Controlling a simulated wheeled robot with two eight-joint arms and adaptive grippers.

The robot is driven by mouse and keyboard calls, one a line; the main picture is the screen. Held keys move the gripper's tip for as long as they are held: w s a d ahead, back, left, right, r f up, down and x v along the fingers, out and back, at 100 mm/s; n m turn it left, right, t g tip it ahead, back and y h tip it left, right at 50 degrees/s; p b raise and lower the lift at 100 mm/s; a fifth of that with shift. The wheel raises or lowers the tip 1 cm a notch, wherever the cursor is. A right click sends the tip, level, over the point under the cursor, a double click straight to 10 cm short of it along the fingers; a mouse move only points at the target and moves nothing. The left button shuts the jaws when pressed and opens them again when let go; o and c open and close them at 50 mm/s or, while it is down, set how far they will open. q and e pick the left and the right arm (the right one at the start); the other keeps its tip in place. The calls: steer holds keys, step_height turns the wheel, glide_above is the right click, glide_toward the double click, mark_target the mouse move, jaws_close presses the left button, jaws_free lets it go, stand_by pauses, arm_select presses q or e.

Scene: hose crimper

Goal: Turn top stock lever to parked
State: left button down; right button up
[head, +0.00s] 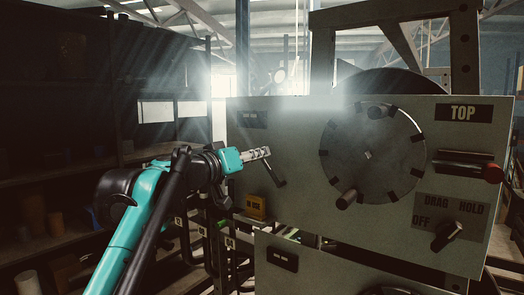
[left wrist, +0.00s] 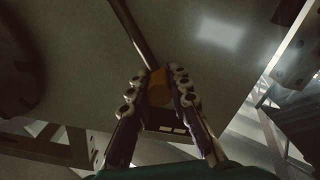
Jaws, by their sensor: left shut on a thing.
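The stock lever (head: 275,174) is a thin dark rod on the grey panel marked TOP. It slants from lower right up left to my left gripper (head: 262,153). In the left wrist view the lever's rod (left wrist: 134,35) comes down from the top and ends in an orange-brown grip (left wrist: 158,88). That grip sits between the two fingers of my left gripper (left wrist: 160,85), which is shut on it. In the head view the fingers hide the grip. My right gripper is not in view.
The grey panel (head: 290,130) carries a dark disc (head: 372,155) with a knob, a red-ended handle (head: 470,167) and a DRAG HOLD/OFF knob (head: 446,236). A small dark label (head: 252,118) is above the lever. Dark shelves stand left.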

arm_select(q)
steer(key=shift+w+a+f+n, duration=0.3)
steer(key=shift+a+f+n, duration=0.15)
steer(key=shift+f+n, duration=0.25)
steer(key=shift+w+a+f+n, duration=0.3)
steer(key=shift+a+f+n, duration=0.1)
steer(key=shift+f+n, duration=0.25)
steer(key=c, duration=1.4)
jaws_free()
steer(key=shift+w+a, duration=0.1)
steer(key=shift+a, duration=0.05)
steer(key=v, duration=1.2)
